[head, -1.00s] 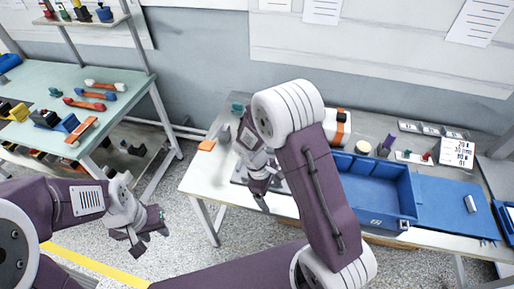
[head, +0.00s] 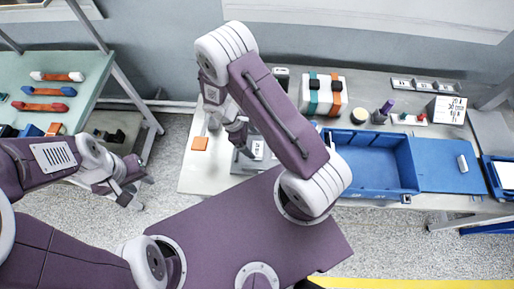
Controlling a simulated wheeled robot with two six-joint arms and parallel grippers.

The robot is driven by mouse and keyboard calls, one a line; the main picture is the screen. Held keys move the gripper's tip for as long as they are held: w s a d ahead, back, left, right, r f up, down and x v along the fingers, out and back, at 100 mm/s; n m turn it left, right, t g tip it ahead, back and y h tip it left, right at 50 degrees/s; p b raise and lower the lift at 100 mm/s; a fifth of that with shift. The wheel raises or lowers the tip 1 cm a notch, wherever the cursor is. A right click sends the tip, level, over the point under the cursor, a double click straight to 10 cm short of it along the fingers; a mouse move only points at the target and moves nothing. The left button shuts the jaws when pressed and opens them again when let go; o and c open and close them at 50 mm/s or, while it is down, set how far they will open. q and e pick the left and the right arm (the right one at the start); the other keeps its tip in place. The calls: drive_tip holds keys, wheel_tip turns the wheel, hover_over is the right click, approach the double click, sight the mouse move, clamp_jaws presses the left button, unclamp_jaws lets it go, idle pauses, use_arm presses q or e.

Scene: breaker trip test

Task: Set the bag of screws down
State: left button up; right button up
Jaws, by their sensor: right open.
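I cannot make out a bag of screws in the head view; my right arm hides part of the bench (head: 205,172). My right gripper (head: 240,146) is open and points down over the left part of that bench, beside a grey device with a white label (head: 258,150). I see nothing held in it. My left gripper (head: 138,192) hangs above the floor in the gap between the two tables, with its fingers apart and nothing visible between them.
An orange block (head: 200,143) lies on the bench's left end. An open blue bin (head: 375,165), apparently empty, and a blue mat (head: 445,165) are to the right. Strapped items (head: 325,92) stand behind. A green-topped table (head: 45,75) with colored tools is at far left.

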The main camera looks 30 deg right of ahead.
sight(257, 149)
drive_tip(key=shift+w+f, duration=0.25)
drive_tip(key=x, duration=0.3)
drive_tip(key=p+x, duration=0.1)
drive_tip(key=shift+s+f, duration=0.35)
drive_tip(key=shift+s, duration=0.1)
drive_tip(key=shift+w+f, duration=0.1)
drive_tip(key=c, duration=1.7)
drive_tip(key=shift+o, duration=0.2)
